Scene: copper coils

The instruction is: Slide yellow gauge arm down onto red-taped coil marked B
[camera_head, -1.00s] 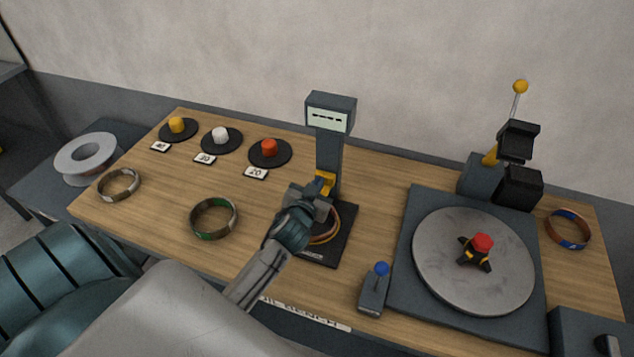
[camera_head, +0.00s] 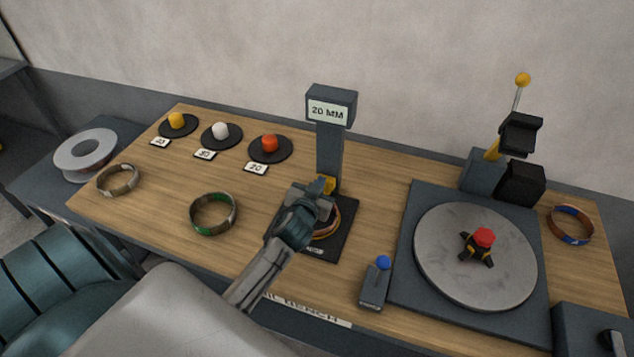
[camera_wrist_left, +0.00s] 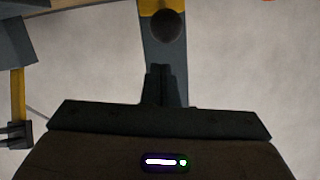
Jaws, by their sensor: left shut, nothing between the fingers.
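The gauge (camera_head: 328,160) stands mid-bench, a dark column on a black base with a display reading "20 MM". Its yellow arm (camera_head: 328,184) is low on the column, just above a copper coil (camera_head: 334,224) lying on the base. My left gripper covers most of the coil, so I cannot see its tape, its mark or whether the arm touches it. My left gripper (camera_head: 322,191) is shut and empty, beside the yellow arm. In the left wrist view, the shut fingers (camera_wrist_left: 160,84) point at the column, with a dark round knob (camera_wrist_left: 166,25) just beyond. My right gripper is out of view.
Green-taped (camera_head: 213,214), white-taped (camera_head: 118,180) and blue-taped (camera_head: 570,226) coils lie apart. Yellow, white and red pegs on black discs (camera_head: 270,150) stand at the back left. A turntable (camera_head: 450,265) and a blue-knobbed lever box (camera_head: 375,287) are to the right.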

